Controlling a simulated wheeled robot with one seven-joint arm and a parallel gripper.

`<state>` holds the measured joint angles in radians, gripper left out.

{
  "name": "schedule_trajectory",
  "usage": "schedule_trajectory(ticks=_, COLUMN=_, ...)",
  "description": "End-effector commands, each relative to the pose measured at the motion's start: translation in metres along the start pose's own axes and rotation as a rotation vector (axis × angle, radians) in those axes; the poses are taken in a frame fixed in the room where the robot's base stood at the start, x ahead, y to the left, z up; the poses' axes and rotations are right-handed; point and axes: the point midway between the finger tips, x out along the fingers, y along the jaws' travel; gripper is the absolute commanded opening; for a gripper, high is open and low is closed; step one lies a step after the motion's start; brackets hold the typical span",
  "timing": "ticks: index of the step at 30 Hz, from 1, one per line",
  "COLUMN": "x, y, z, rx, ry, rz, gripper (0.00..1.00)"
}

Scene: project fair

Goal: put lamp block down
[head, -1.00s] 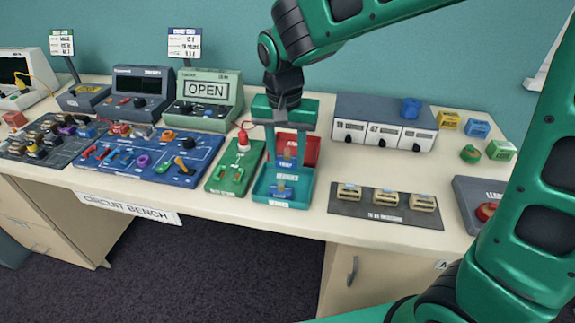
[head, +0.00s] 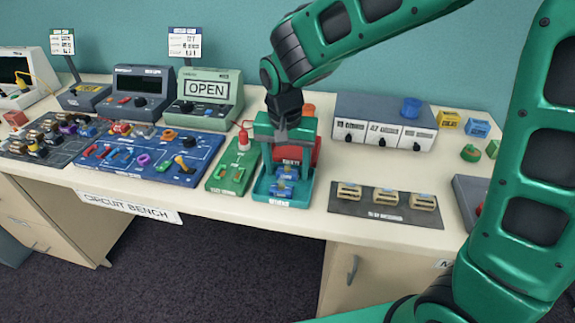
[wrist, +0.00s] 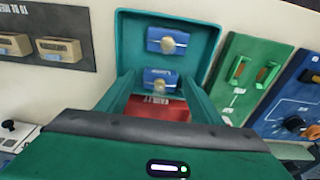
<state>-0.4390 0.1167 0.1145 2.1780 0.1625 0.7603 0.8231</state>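My gripper (head: 285,170) points down over the teal tray (head: 258,192) on the bench. It appears shut on a blue lamp block (wrist: 161,80) with a pale round bulb, which sits between the fingertips in the wrist view. A second blue lamp block (wrist: 167,41) lies in the teal tray (wrist: 128,32); it also shows at the tray's front in the head view (head: 283,189). The held block is low, over or in the tray's rear part; I cannot tell whether it touches the floor. The red bin (wrist: 150,108) is behind the tray, partly hidden by my gripper.
A green board (head: 225,178) with a red-and-white part stands close left of the tray. A blue circuit board (head: 140,165) lies further left. A dark mat (head: 385,217) with several tan blocks lies to the right. A grey drawer unit (head: 385,108) stands behind.

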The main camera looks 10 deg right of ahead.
Motion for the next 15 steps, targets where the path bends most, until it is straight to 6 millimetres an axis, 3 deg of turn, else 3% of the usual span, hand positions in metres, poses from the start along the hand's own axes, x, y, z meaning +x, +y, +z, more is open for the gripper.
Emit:
schedule_trajectory(ticks=8, x=-0.01, y=0.0, z=-0.001, rx=0.001, ry=0.003, rz=-0.003, gripper=0.6)
schedule_trajectory(ticks=15, x=-0.053, y=0.0, z=-0.001, rx=0.002, ry=0.004, rz=-0.004, gripper=0.6)
